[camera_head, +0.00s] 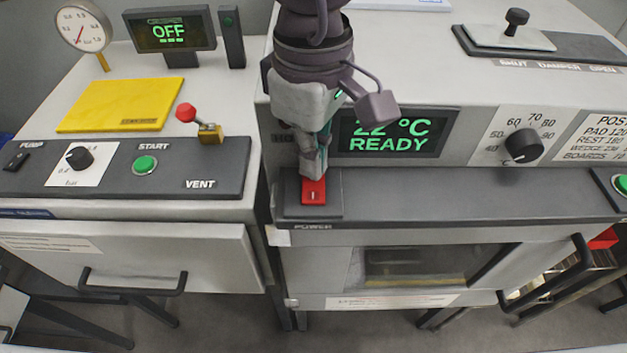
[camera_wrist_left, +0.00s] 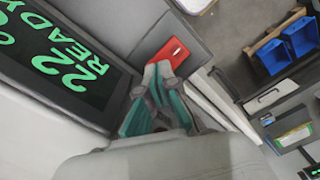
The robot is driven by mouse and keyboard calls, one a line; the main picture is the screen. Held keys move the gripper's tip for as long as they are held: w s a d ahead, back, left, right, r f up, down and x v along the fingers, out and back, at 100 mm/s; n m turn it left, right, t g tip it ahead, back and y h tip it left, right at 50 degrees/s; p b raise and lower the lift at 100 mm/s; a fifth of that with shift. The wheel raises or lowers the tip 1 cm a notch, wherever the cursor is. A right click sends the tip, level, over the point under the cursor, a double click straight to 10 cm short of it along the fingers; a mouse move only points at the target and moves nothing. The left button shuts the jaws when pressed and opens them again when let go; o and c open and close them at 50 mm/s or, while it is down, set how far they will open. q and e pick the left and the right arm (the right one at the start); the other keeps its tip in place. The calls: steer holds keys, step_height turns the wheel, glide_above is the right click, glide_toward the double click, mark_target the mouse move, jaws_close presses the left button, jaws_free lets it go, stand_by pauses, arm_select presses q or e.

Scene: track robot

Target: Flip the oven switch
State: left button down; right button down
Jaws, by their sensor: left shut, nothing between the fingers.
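The oven switch (camera_head: 313,191) is a red rocker marked with a white line, set on a dark plate above the label POWER at the oven's front left. It also shows in the left wrist view (camera_wrist_left: 166,55). The oven display (camera_head: 392,135) is lit green and reads 22 °C READY. My left gripper (camera_head: 311,174) is shut and empty, pointing down with its fingertips at the back edge of the switch. In the left wrist view its fingertips (camera_wrist_left: 158,70) overlap the switch's near edge; I cannot tell if they touch. My right gripper is not in view.
A temperature dial (camera_head: 523,146) and a damper slider (camera_head: 515,22) are on the oven's right. To the left stand a vent lever with a red knob (camera_head: 186,112), a green START button (camera_head: 145,165), a yellow plate (camera_head: 115,105) and a display reading OFF (camera_head: 170,32).

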arm_select(q)
steer(key=shift+f+b, duration=0.45)
steer(key=shift+f, duration=0.05)
steer(key=shift+r, duration=0.1)
steer(key=shift+r+p, duration=2.05)
steer(key=shift+r, duration=1.4)
steer(key=shift+r, duration=0.1)
